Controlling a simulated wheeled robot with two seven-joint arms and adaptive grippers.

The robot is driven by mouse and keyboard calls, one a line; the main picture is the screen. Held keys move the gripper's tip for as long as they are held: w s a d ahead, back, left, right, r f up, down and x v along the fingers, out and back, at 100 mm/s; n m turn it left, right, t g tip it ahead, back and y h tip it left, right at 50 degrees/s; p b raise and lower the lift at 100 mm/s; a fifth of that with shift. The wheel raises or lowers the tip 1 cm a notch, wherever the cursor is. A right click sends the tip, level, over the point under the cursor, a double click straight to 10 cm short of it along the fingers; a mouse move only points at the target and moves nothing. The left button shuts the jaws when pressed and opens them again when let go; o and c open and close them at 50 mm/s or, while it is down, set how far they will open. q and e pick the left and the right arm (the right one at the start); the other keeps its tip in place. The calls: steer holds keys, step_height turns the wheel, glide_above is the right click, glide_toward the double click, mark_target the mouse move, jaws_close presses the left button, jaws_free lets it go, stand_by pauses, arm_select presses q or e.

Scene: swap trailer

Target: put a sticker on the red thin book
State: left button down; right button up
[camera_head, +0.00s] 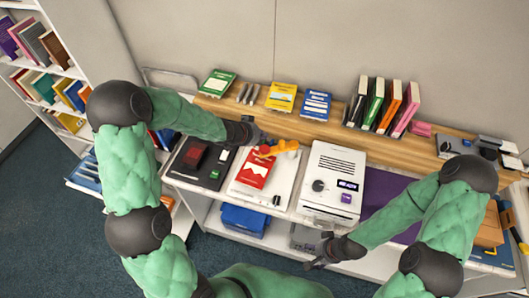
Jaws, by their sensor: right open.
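A thin red book (254,171) with a white label-like patch lies on a white board (278,189) in the middle left of the work surface. An orange tool-like object (283,147) is at the book's far right corner, partly over it. My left gripper (259,135) is just behind the orange object, close to it; whether it touches or grips it is too small to tell. My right gripper (317,258) is open and empty at the front edge of the surface, in front of the white machine, apart from the book. I cannot make out a separate sticker.
A white machine (334,178) with a dark knob stands right of the book. A black tray (202,163) with a dark red item is left. Books (383,106) stand on the wooden shelf behind. A purple mat (384,190) lies right. A blue bin (245,220) sits below.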

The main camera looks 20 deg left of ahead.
mark_target(266, 147)
arm_select(q)
step_height(266, 147, down, 4)
steer(key=b, duration=0.3)
steer(key=shift+f, duration=0.25)
steer(key=shift+f+b, duration=0.15)
steer(key=shift+b, duration=0.2)
stand_by(0.8)
steer(key=shift+f, duration=0.45)
steer(key=shift+f+b, duration=0.7)
stand_by(0.9)
steer(key=shift+r, duration=0.1)
steer(key=shift+r+p, duration=1.1)
steer(key=shift+p, duration=0.15)
